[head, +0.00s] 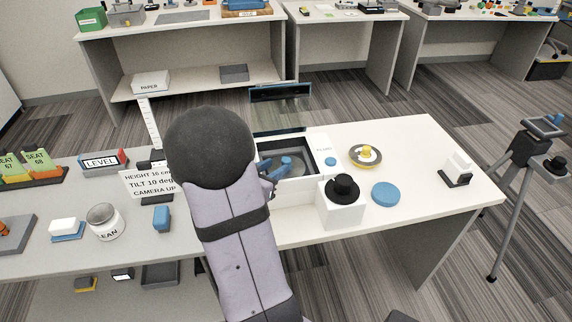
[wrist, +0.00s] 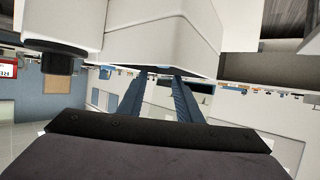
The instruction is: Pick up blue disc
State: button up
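The blue disc (head: 385,194) lies flat on the white table, right of a white box with a black knob. My gripper (head: 278,166) is left of the disc, over the dark-framed tray area, with the white box between them. In the wrist view my gripper (wrist: 160,77) shows two blue fingers apart with nothing held between them. I cannot make out the disc in the wrist view.
The white box (head: 340,209) with its black knob (head: 342,188) stands at the table's front edge. A yellow-topped grey disc (head: 365,156) and a small blue round piece (head: 330,161) lie behind. A clear upright panel (head: 281,110) stands at the back. The table's right part is mostly free.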

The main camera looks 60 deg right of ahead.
aim_at(284, 162)
jog(key=shift+f+p+x, duration=0.15)
jog(key=shift+x, duration=1.7)
jog(key=shift+f+p+x, duration=0.15)
jog(key=shift+f+x, duration=0.05)
jog(key=shift+x, duration=1.6)
jog(key=shift+w+a, duration=0.15)
jog(key=shift+w, duration=0.05)
grip_shut()
jog(key=shift+r, duration=0.15)
notch_tip(284, 162, up, 10)
jog(key=p, duration=0.1)
